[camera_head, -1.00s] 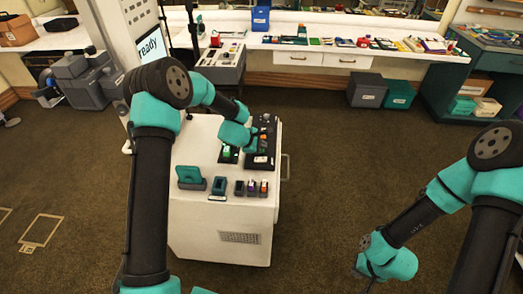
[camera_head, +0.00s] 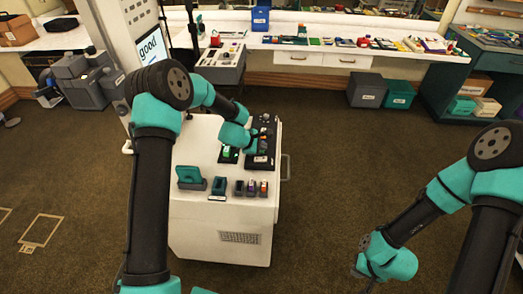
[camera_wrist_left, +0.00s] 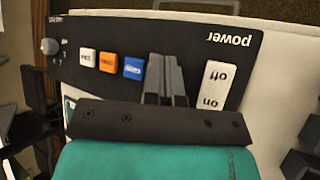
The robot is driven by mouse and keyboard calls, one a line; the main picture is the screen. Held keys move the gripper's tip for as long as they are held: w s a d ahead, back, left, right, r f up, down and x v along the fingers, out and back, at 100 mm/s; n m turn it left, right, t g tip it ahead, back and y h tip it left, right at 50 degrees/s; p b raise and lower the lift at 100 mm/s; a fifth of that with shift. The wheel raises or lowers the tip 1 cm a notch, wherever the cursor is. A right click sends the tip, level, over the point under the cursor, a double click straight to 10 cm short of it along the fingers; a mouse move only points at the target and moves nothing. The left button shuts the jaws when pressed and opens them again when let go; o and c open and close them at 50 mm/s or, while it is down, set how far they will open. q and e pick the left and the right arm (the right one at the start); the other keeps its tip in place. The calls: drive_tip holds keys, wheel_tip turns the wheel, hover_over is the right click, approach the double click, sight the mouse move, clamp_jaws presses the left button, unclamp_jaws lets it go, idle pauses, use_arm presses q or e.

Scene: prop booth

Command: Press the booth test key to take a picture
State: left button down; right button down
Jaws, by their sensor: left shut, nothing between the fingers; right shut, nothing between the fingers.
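The black control panel (camera_head: 268,121) lies on top of the white cart. In the left wrist view, the panel (camera_wrist_left: 200,38) carries a white key (camera_wrist_left: 87,57), an orange key (camera_wrist_left: 112,62), a blue key (camera_wrist_left: 134,68) and a white power switch (camera_wrist_left: 216,84). The key labels are upside down and too small to read surely. My left gripper (camera_wrist_left: 167,70) is shut and empty, its fingertips over the panel between the blue key and the power switch; contact cannot be told. The booth screen (camera_head: 151,48) reads "good". My right gripper (camera_head: 362,268) is shut and empty, away over the floor.
The white cart (camera_head: 220,245) also bears a teal stand (camera_head: 190,176) and several small items along its front edge. A cart handle (camera_head: 286,167) sticks out right. A long white bench (camera_head: 340,48) with small goods runs along the back. The floor between cart and right arm is clear.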

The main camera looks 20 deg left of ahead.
use_arm(q)
drive_tip(key=shift+r, duration=0.8)
drive_tip(key=shift+r, duration=0.1)
drive_tip(key=shift+r, duration=2.35)
